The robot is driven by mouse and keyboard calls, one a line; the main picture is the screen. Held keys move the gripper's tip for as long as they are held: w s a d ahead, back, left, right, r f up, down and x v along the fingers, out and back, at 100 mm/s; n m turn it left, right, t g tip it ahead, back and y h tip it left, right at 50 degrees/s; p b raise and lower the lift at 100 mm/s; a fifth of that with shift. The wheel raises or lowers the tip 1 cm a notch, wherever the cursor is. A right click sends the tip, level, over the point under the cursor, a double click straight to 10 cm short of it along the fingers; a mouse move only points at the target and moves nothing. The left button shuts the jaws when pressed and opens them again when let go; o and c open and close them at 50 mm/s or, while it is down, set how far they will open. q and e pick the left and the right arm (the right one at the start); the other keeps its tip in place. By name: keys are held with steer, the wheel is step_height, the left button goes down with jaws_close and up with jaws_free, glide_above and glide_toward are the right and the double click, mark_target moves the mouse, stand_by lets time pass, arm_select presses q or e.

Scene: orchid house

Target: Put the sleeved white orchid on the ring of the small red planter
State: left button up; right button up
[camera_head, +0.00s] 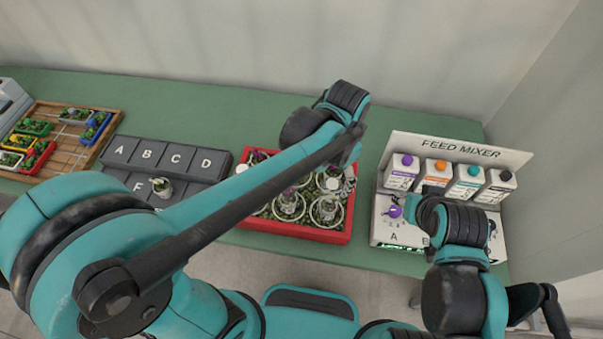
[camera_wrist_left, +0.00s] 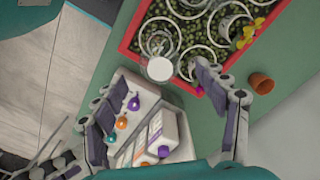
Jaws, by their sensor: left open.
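The red planter (camera_head: 300,231) stands mid-table, filled with green pebbles and several white rings; it also shows in the left wrist view (camera_wrist_left: 127,42). Several clear-sleeved plants stand in it. A round white top (camera_wrist_left: 159,69) shows at its edge in the left wrist view; I cannot tell whether it is the white orchid. Another sleeved plant with pale tips (camera_head: 160,187) stands on the lettered dark rack. My left gripper (camera_wrist_left: 160,108) is open and empty, its fingers spread above the planter's right side; my arm hides them in the head view. My right gripper's fingers are hidden behind its wrist at the feed mixer.
The feed mixer (camera_head: 385,232) with several capped cartons stands right of the planter. The lettered rack (camera_head: 205,165) is to its left, a wooden tray (camera_head: 78,150) of small coloured planters farther left. A terracotta pot (camera_wrist_left: 262,83) lies near the planter. Green table behind is clear.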

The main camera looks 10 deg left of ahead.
arm_select(q)
steer(key=s+a+r+n+t, duration=0.1)
steer(key=s+a+n+t, duration=0.1)
steer(key=a, duration=0.7)
steer(key=s+a+r+n+t, duration=0.2)
steer(key=s+a+n+t, duration=0.1)
steer(key=a+n+t, duration=0.2)
steer(key=a+n, duration=0.2)
steer(key=a, duration=0.2)
steer(key=shift+s+d, duration=0.1)
steer(key=shift+s, duration=0.05)
